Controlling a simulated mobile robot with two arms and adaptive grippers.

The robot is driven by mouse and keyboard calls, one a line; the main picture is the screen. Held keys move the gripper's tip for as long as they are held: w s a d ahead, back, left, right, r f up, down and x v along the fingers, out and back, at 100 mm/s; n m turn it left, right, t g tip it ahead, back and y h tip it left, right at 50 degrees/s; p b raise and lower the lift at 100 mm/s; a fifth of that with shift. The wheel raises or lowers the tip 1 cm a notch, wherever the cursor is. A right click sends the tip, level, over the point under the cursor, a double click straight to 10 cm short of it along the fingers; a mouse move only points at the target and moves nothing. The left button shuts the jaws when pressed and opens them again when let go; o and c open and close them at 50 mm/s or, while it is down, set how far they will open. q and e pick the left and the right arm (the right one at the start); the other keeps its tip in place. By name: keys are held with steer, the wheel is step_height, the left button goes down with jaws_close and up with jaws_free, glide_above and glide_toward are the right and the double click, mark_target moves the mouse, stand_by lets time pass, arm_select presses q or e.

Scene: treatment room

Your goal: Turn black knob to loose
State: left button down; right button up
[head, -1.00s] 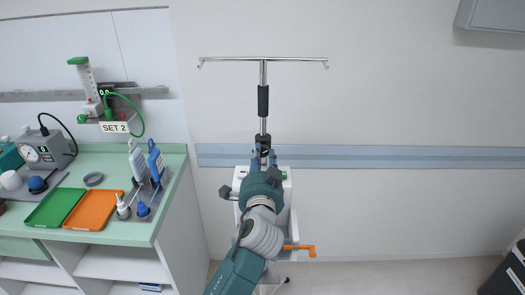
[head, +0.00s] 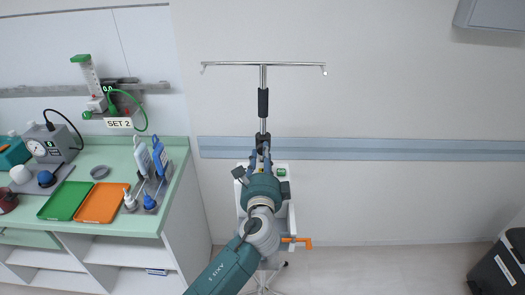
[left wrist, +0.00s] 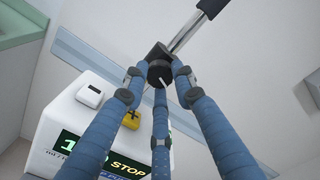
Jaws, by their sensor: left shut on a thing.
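The black knob (left wrist: 160,73) is on a black clamp on the chrome pole of a stand, and a white line marks its face. In the head view the black clamp (head: 262,140) shows just beyond the fingertips, and the knob itself is mostly hidden. My left gripper (head: 260,156) reaches up the middle of the picture to the clamp. In the left wrist view its blue fingers (left wrist: 159,78) close around the knob from several sides. My right gripper is in neither view.
A white pump box (left wrist: 75,112) with a "STOP" display and a yellow button (left wrist: 131,120) sits below the knob. An orange lever (head: 297,241) sticks out lower right. A counter (head: 85,224) with trays stands left.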

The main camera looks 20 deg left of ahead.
arm_select(q)
steer(key=shift+w+r+m+p, duration=0.1)
steer(key=shift+r+m+p, duration=0.45)
steer(key=shift+m, duration=0.55)
steer(key=shift+f, duration=0.1)
steer(key=shift+a, duration=0.1)
steer(key=c, duration=1.6)
jaws_free()
steer(key=shift+c, duration=0.2)
steer(key=shift+o, duration=1.3)
steer(key=shift+w+f, duration=0.2)
steer(key=shift+f, duration=0.15)
steer(key=v, duration=1.2)
